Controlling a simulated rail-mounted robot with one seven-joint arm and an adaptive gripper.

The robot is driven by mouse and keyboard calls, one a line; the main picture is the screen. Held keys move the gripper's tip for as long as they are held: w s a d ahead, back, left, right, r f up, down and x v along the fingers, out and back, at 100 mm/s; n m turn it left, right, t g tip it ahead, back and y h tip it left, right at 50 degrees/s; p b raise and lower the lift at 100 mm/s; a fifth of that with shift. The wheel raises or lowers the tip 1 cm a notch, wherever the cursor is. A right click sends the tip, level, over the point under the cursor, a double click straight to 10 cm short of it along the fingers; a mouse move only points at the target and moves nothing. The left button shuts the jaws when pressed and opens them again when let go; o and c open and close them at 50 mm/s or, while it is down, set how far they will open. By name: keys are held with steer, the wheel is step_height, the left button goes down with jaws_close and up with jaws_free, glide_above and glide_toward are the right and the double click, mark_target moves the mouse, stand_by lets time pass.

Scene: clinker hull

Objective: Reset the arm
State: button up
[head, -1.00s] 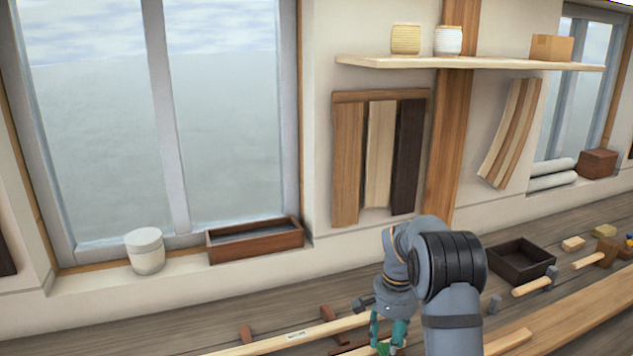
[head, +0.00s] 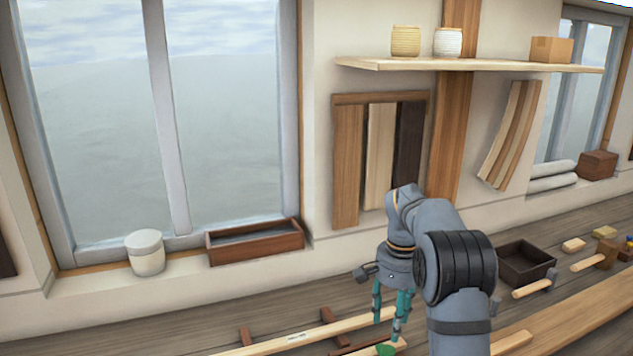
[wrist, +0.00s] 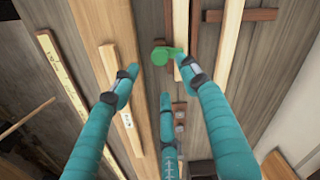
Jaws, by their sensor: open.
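My gripper (head: 387,328) hangs fingers-down over the bench, with its teal fingers spread and nothing between them. In the wrist view my gripper (wrist: 160,78) shows its fingers apart, with the bench below. A small green piece (head: 386,350) lies below the fingertips, on or against a pale wooden strip. In the wrist view the green piece (wrist: 161,56) shows just beyond the fingertips and apart from them.
Long pale strips (head: 300,336) with dark brown blocks (head: 328,315) lie on the bench. A white jar (head: 146,254) and brown planter box (head: 255,243) stand on the window sill.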

mark_target(389, 349)
step_height(389, 349, down, 9)
steer(key=shift+s+r, duration=0.1)
steer(key=shift+r+m, duration=0.1)
steer(key=shift+m, duration=0.7)
steer(key=m, duration=0.3)
steer(key=shift+r+m, duration=0.1)
steer(key=shift+m, duration=0.3)
steer(key=m, duration=0.2)
steer(key=shift+m, duration=0.3)
steer(key=m, duration=0.3)
steer(key=shift+m, duration=0.4)
steer(key=m+p, duration=0.1)
steer(key=m, duration=0.3)
steer(key=shift+r+m+p, duration=0.1)
steer(key=shift+m+p, duration=0.2)
steer(key=shift+m, duration=0.1)
step_height(389, 349, up, 6)
steer(key=shift+f, duration=0.15)
